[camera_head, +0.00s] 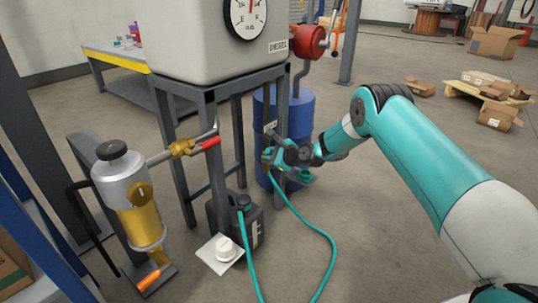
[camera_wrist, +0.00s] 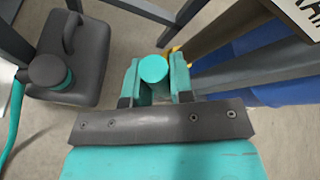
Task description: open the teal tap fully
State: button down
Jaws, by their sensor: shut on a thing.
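The gripper is shut on this handle. A bit of yellow brass shows just behind it. In the head view the tap is mostly hidden by my gripper, and how far the handle is turned cannot be told. A teal hose (camera_head: 318,232) runs from below there to the floor.
A brass valve (camera_head: 183,147) with a red lever (camera_head: 210,143) is to the left, by a filter unit (camera_head: 133,195). A dark jerrycan (camera_head: 253,226) stands below, also in the wrist view (camera_wrist: 72,58). A blue drum (camera_head: 298,118) is close behind.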

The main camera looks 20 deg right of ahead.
jog(key=shift+w+d+r+m, duration=0.1)
jog(key=shift+d+m, duration=0.05)
jog(key=shift+m, duration=0.15)
dwell(0.4)
jog(key=c, duration=1)
grip_release()
